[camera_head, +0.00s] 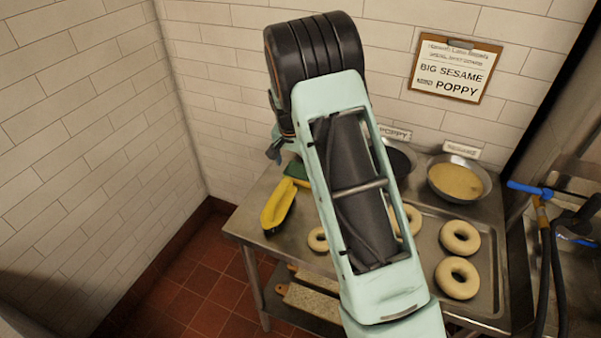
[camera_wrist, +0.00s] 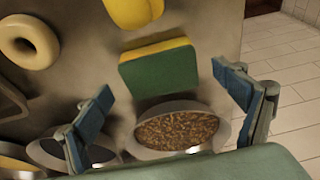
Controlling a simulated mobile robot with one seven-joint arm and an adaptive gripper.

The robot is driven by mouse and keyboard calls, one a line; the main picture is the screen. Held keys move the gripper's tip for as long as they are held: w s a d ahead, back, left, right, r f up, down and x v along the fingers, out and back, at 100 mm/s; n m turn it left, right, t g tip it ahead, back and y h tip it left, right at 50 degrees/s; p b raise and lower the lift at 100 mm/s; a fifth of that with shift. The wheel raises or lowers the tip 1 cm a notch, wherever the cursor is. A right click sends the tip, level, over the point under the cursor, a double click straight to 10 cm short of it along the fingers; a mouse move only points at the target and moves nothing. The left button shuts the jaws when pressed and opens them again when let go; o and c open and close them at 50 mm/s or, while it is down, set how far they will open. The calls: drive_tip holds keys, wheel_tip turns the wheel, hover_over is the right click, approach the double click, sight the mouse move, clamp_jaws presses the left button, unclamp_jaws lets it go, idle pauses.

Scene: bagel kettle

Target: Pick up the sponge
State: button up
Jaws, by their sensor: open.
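The sponge (camera_wrist: 158,72), green on its broad face with a yellow layer along one edge, lies on the metal table in the wrist view. In the head view a small green part of it (camera_head: 295,170) shows beside my arm. My gripper (camera_wrist: 163,82) is open, its two blue-padded fingers apart on the left and right of the sponge in the wrist view. Nothing is between the pads in contact. In the head view my arm hides most of the gripper; one fingertip (camera_head: 274,152) shows above the table's back left.
A yellow object (camera_head: 278,207) lies close to the sponge. A bowl of brown bits (camera_wrist: 180,130) stands just below the sponge in the wrist view. Bagels (camera_head: 459,237) and a sesame bowl (camera_head: 456,181) are to the right. A tiled wall (camera_head: 230,75) rises behind the table.

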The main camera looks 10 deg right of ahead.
drive_tip(key=shift+x, duration=1)
drive_tip(key=shift+w, duration=0.1)
drive_tip(key=c, duration=0.8)
drive_tip(key=shift+r, duration=0.1)
drive_tip(key=shift+r, duration=0.2)
drive_tip(key=v, duration=0.3)
drive_tip(key=shift+w+d, duration=0.1)
drive_tip(key=shift+d, duration=0.2)
drive_tip(key=s+d+r+b, duration=0.3)
drive_tip(key=s+r, duration=0.6)
drive_tip(key=s, duration=0.4)
drive_tip(key=shift+d+r, duration=0.3)
drive_tip(key=shift+d, duration=0.25)
